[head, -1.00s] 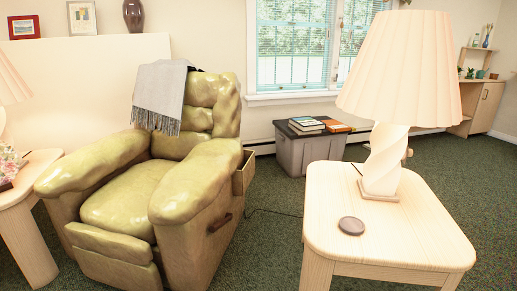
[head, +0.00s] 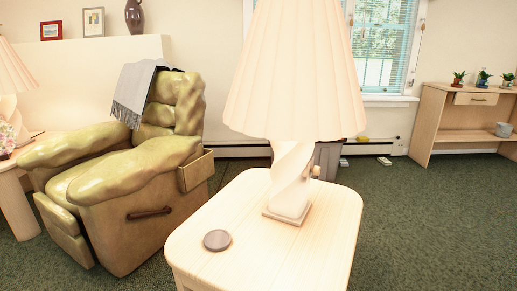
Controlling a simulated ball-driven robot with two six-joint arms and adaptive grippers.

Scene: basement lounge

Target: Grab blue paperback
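I see no blue paperback that I can make out in the head view now. The grey storage bin (head: 328,160) is mostly hidden behind the lamp and its side table. The books that lay on its lid earlier are hidden behind the lampshade. Neither of my grippers is in view.
A side table (head: 190,250) with a lamp (head: 295,75) and a round dark coaster (head: 217,240) stands close in front. A green recliner (head: 120,190) with a grey throw (head: 135,90) is at left. A wooden shelf unit (head: 430,125) stands at right. Open carpet (head: 430,220) lies between.

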